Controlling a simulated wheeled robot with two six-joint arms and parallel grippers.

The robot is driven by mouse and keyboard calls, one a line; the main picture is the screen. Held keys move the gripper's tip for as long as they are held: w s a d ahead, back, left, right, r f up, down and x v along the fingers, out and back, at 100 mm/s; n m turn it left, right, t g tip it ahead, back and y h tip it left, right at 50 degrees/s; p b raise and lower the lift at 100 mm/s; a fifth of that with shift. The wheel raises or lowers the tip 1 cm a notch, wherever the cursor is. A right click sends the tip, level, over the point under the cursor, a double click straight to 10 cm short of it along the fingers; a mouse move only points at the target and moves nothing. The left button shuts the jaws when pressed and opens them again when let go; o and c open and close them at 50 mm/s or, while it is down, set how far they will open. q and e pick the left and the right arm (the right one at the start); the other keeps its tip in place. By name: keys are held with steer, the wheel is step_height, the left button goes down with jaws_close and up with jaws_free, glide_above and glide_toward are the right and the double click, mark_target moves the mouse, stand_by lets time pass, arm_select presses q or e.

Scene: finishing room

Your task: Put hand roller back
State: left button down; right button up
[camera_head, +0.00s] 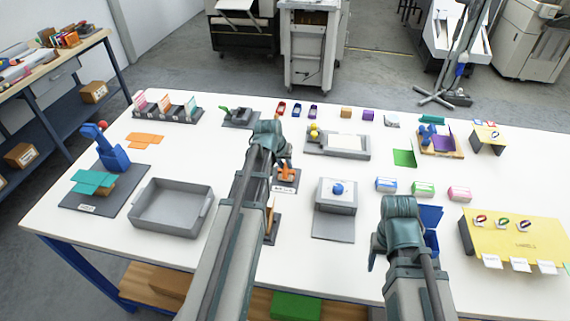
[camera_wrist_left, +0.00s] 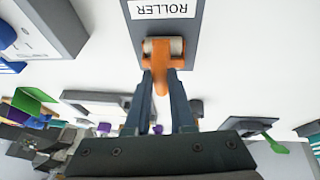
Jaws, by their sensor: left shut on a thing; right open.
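The hand roller (camera_wrist_left: 162,48) has an orange handle and a pale roller head. My left gripper (camera_wrist_left: 162,78) is shut on its orange handle in the left wrist view. The roller head overlaps the edge of a grey mat (camera_wrist_left: 200,30) labelled ROLLER; I cannot tell whether they touch. In the head view the orange roller (camera_head: 286,172) shows just right of my left arm, by the ROLLER label. That arm hides most of the left gripper. My right gripper (camera_head: 376,250) is open at the lower right, near a blue object, its fingers mostly hidden.
A grey press-like box (camera_head: 337,194) with a blue knob stands right of the roller. A grey tray (camera_head: 172,217) lies to the left. A green-handled tool on a mat (camera_head: 239,116) and a flat grey fixture (camera_head: 318,146) stand behind. A yellow board (camera_head: 505,245) is at right.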

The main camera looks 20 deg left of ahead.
arm_select(q)
steer(key=c, duration=0.8)
jaws_free()
steer(key=shift+w+f, duration=0.1)
steer(key=shift+f, duration=0.05)
arm_select(e)
steer(key=shift+w+f, duration=0.1)
steer(key=shift+w, duration=0.05)
arm_select(q)
steer(key=shift+o, duration=0.2)
step_height(320, 180, up, 2)
steer(key=shift+p, duration=1)
arm_select(e)
step_height(320, 180, up, 2)
arm_select(q)
steer(key=p+v, duration=1)
steer(key=v, duration=0.1)
arm_select(e)
step_height(320, 180, up, 10)
